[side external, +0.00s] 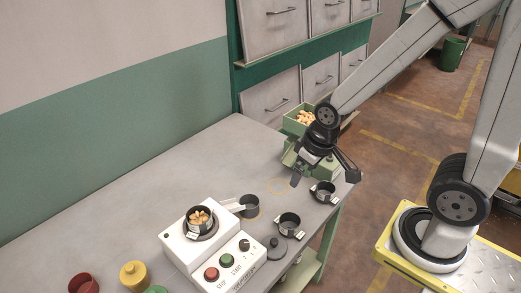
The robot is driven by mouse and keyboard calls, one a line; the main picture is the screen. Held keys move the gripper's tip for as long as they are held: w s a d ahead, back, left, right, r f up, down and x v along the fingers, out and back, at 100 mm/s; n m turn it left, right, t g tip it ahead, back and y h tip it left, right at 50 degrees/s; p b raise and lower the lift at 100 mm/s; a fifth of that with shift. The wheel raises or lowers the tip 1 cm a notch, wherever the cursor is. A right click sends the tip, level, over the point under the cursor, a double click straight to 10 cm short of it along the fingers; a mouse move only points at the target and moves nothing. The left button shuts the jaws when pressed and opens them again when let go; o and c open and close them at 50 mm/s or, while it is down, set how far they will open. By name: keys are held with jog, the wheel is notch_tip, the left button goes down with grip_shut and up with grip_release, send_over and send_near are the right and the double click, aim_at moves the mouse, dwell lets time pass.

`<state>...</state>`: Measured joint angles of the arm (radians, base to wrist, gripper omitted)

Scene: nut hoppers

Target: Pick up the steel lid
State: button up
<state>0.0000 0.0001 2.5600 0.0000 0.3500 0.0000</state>
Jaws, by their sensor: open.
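A dark grey round lid with a knob (276,246), which looks like the steel lid, lies on the table near its front edge, beside the control box. My gripper (318,172) is open, above the far right part of the table, well apart from the lid. It is near a metal cup (323,193) at the table's right edge and the green hopper. Nothing is seen between its fingers, though part of it is dark and hard to make out.
A second metal cup (289,225) stands just behind the lid. A third cup (249,208) is by a white device holding a cup of nuts (200,218). The control box (226,268) has red and green buttons. A green hopper (300,127) holds nuts. A yellow jar (134,275) stands front left.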

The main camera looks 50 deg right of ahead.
jog(key=c, duration=0.4)
jog(key=m+g+y, duration=0.4)
jog(key=m+y, duration=0.1)
jog(key=m, duration=1.1)
send_near(275, 240)
jog(key=f, duration=0.1)
jog(key=shift+s+a+f, duration=0.25)
jog(key=shift+s+a, duration=0.05)
jog(key=shift+a, duration=0.15)
jog(key=shift+f, duration=0.1)
jog(key=shift+x, duration=1.2)
